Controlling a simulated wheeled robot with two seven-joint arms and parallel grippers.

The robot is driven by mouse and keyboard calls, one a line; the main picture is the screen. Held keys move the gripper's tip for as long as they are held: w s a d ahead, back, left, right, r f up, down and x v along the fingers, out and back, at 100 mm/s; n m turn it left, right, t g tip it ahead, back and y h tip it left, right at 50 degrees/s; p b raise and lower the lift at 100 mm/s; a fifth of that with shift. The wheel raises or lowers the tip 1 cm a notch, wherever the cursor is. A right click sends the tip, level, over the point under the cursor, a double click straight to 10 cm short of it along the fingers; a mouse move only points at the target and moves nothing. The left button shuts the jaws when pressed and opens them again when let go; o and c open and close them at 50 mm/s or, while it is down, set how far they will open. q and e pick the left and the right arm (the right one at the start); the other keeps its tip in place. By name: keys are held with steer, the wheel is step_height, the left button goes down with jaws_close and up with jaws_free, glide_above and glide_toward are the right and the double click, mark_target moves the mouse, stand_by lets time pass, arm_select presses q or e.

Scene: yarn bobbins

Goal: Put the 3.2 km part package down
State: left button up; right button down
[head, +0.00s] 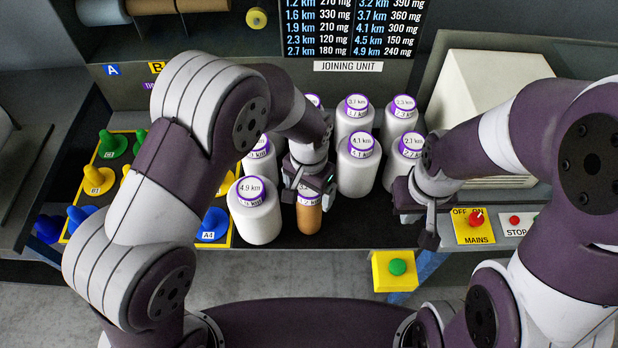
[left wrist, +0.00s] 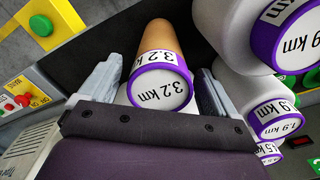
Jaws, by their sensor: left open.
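The 3.2 km part package (head: 309,219) is a slim brown bobbin with a purple-rimmed white label. It stands upright on the dark table near the front edge. It also shows in the left wrist view (left wrist: 158,42). My left gripper (head: 309,190) is over its top, with one finger on each side. The fingers are open, with gaps beside the package in the left wrist view. My right gripper (head: 426,215) hangs empty-looking near the table's front right; its jaws are not clear.
A white 4.9 km bobbin (head: 256,215) stands close on the left. Several white bobbins, including a 4.1 km one (head: 358,168), stand behind. A yellow mains switch box (head: 474,226) and a green button (head: 397,267) are at the right. Colored pegs fill a board at the left.

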arm_select(q)
step_height(320, 180, up, 9)
steer(key=shift+r+b, duration=0.2)
steer(key=shift+b, duration=0.35)
steer(key=s+a+f+n, duration=0.1)
steer(key=s+a+n, duration=0.2)
steer(key=a, duration=0.6)
steer(key=s+a+f+n+t, duration=0.1)
steer(key=s+a+n, duration=0.2)
steer(key=s+a, duration=0.4)
steer(key=shift+a+n, duration=0.3)
steer(key=shift+a, duration=0.8)
steer(key=shift+s, duration=0.1)
